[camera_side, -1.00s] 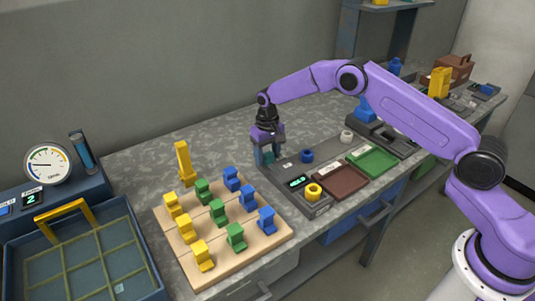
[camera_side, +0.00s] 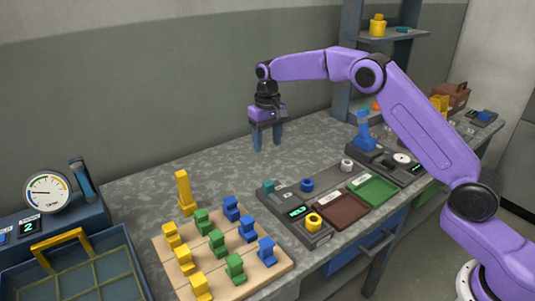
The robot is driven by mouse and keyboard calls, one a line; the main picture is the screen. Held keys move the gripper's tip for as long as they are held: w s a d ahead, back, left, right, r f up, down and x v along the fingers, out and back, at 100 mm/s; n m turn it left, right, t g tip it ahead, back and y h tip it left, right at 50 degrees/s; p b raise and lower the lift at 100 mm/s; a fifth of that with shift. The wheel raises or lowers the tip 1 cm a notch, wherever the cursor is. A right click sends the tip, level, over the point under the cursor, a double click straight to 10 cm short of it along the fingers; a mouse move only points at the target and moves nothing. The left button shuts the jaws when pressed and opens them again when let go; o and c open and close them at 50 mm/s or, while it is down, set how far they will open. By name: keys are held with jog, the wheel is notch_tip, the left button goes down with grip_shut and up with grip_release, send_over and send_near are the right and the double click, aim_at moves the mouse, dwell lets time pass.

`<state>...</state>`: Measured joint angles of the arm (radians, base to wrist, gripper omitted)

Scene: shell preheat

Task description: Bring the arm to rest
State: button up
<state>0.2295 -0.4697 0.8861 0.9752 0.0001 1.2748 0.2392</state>
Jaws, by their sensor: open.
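My gripper (camera_side: 267,148) hangs above the back part of the grey speckled bench (camera_side: 155,187), pointing down. Its two blue-grey fingers are apart, with nothing between them. It is behind the dark station (camera_side: 320,232) and clear of it. A small teal piece (camera_side: 268,186) sits at the left end of that station, below the gripper in the picture. My purple arm arches in from the right.
A wooden board (camera_side: 272,273) holds several yellow, green and blue pieces. A yellow upright piece (camera_side: 184,192) stands behind it. The station holds blue, white and yellow rings. Brown (camera_side: 341,208) and green (camera_side: 373,191) trays adjoin it. A blue stand (camera_side: 364,128) is further right.

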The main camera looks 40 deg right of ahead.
jog(key=shift+r, duration=0.7)
jog(key=s+a+r+n, duration=0.3)
jog(key=s, duration=0.8)
jog(key=s+a+r+n, duration=0.3)
jog(key=s, duration=0.7)
jog(key=s+d+f+n, duration=0.2)
jog(key=s+d, duration=0.3)
jog(key=s, duration=0.7)
jog(key=s+d+f+n, duration=0.1)
jog(key=s+d+n, duration=0.3)
jog(key=s, duration=0.9)
jog(key=shift+d+f+n, duration=0.3)
jog(key=shift+d+f, duration=0.05)
jog(key=shift+d, duration=0.05)
